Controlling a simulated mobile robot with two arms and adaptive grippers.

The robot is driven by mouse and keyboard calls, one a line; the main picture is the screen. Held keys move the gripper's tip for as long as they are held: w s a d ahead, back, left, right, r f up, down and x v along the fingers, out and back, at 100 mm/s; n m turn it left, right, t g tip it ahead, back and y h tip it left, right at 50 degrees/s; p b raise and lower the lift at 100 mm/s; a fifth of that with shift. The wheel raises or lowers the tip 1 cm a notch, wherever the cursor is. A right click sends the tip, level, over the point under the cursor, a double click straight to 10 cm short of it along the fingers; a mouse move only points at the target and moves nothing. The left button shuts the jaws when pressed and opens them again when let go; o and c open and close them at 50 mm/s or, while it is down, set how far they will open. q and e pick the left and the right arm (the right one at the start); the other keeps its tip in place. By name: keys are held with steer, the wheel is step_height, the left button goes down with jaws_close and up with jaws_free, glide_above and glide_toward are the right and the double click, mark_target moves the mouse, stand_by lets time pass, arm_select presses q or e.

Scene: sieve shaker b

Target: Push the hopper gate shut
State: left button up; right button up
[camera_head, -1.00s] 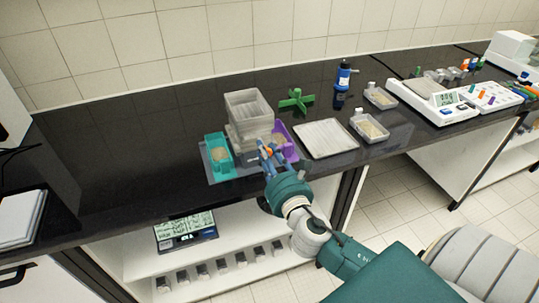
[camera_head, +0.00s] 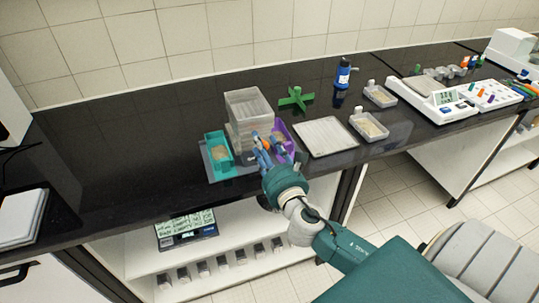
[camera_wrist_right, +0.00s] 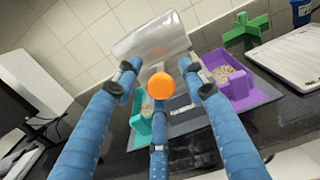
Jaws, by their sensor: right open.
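The hopper (camera_head: 248,107) is a clear, pale box on a stand on the black bench; its clear body also shows in the right wrist view (camera_wrist_right: 152,36). An orange ball-shaped knob (camera_wrist_right: 161,85), apparently the gate's handle, is in front of the hopper, between the blue fingers of my right gripper (camera_wrist_right: 160,80). The fingers are spread around the knob; I cannot tell whether any touches it. In the head view my right gripper (camera_head: 264,146) is at the hopper's front. The gate plate is mostly hidden by fingers and knob. My left gripper is not in view.
A teal bin (camera_head: 217,149) stands left of the hopper and a purple bin (camera_head: 285,140) right of it, on a grey base. A pale tray (camera_head: 325,137) and a green cross-shaped piece (camera_head: 296,99) are to the right.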

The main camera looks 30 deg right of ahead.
steer(key=v, duration=1.1)
steer(key=s+f+m+g+y, duration=0.1)
steer(key=s+f+m+g, duration=0.25)
steer(key=f, duration=0.85)
steer(key=s+d+f+m+g, duration=0.15)
steer(key=f+m, duration=0.35)
steer(key=f, duration=0.8)
steer(key=s+f+m+g+y, duration=0.1)
steer(key=s+f+m+g, duration=0.25)
steer(key=f, duration=0.85)
steer(key=s+a+f+m+g+b, duration=0.1)
steer(key=s+a+f+m+g, duration=0.25)
steer(key=s+f+m, duration=0.7)
steer(key=s+a+f+m+g+y, duration=0.1)
steer(key=s+a+f+m+g, duration=0.1)
steer(key=s+f+m, duration=0.2)
steer(key=s+a+f+m+g+y, duration=0.1)
steer(key=s+a+f+m+g, duration=0.1)
steer(key=s+f, duration=0.9)
steer(key=s+a+m, duration=0.1)
steer(key=s+m, duration=0.1)
steer(key=s, duration=0.2)
steer(key=shift+s+a+f+b, duration=0.15)
steer(key=shift+a+f+b, duration=0.15)
steer(key=shift+b, duration=0.1)
